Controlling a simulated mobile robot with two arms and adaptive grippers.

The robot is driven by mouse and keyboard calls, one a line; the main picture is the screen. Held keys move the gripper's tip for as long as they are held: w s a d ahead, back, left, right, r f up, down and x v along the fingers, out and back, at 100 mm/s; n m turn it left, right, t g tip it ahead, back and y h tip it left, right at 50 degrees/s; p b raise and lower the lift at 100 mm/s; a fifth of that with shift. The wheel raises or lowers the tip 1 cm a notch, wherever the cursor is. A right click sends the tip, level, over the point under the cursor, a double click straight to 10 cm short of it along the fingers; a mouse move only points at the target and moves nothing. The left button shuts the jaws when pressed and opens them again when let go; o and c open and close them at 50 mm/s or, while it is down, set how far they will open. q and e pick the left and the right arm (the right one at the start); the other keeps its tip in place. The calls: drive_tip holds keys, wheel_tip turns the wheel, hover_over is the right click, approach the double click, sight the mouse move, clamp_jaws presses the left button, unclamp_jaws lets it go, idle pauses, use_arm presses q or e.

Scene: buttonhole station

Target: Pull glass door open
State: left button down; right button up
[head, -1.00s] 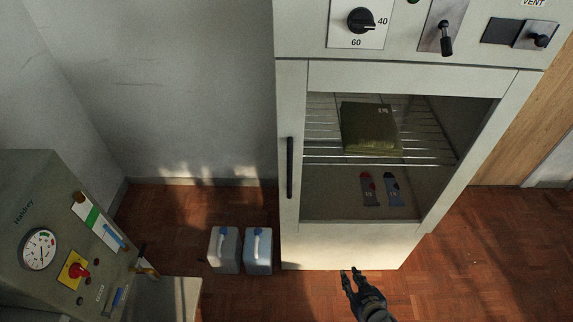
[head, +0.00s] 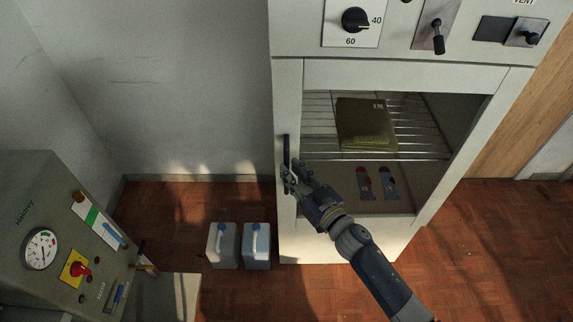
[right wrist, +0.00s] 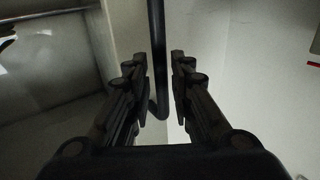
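The glass door (head: 405,76) of the tall pale cabinet looks shut, with a pale frame around a large pane. Its black vertical bar handle (head: 287,150) is on the left side of the frame. My right gripper (head: 290,174) is at the lower part of the handle and hides some of it. In the right wrist view the handle (right wrist: 156,35) runs down between the two open fingers (right wrist: 160,62), with its bent lower end just below the fingertips. A gap shows beside the bar, so the fingers do not look closed on it. My left gripper is not in view.
Behind the pane, a folded green cloth (head: 365,123) lies on a wire rack, with red and blue items (head: 388,182) below. Two jugs (head: 257,246) stand on the floor left of the cabinet. A gauge panel (head: 60,240) is at left. Floor at right is clear.

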drive_tip(key=x, duration=0.3)
drive_tip(key=shift+w, duration=0.1)
clamp_jaws()
